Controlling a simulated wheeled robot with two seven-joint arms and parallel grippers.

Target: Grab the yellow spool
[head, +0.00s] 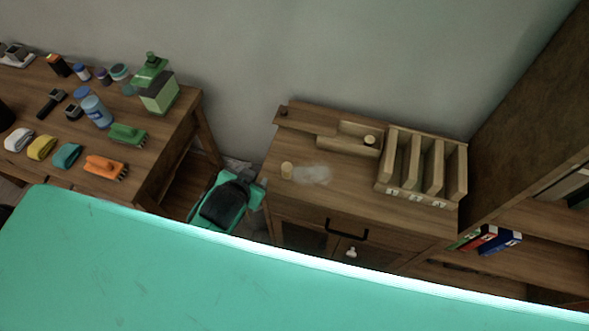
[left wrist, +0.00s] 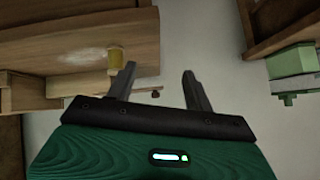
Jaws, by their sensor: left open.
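The yellow spool, a small pale yellow cylinder (head: 287,170), stands upright near the left side of the wooden cabinet top (head: 300,205) in the head view. It also shows in the left wrist view (left wrist: 117,57), where the scene appears turned over. My left gripper (left wrist: 159,70) is open with nothing between its fingers. In the left wrist view the spool lies just left of the left finger, outside the gap and apparently farther off. The head view shows neither gripper, and my right gripper is in no view.
A divided wooden rack (head: 420,170) and a shallow wooden box (head: 350,142) stand at the cabinet's back and right. A pale smudge (head: 313,174) lies right of the spool. A table (head: 160,150) with bottles and brushes stands left. A broad teal surface (head: 200,280) fills the foreground.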

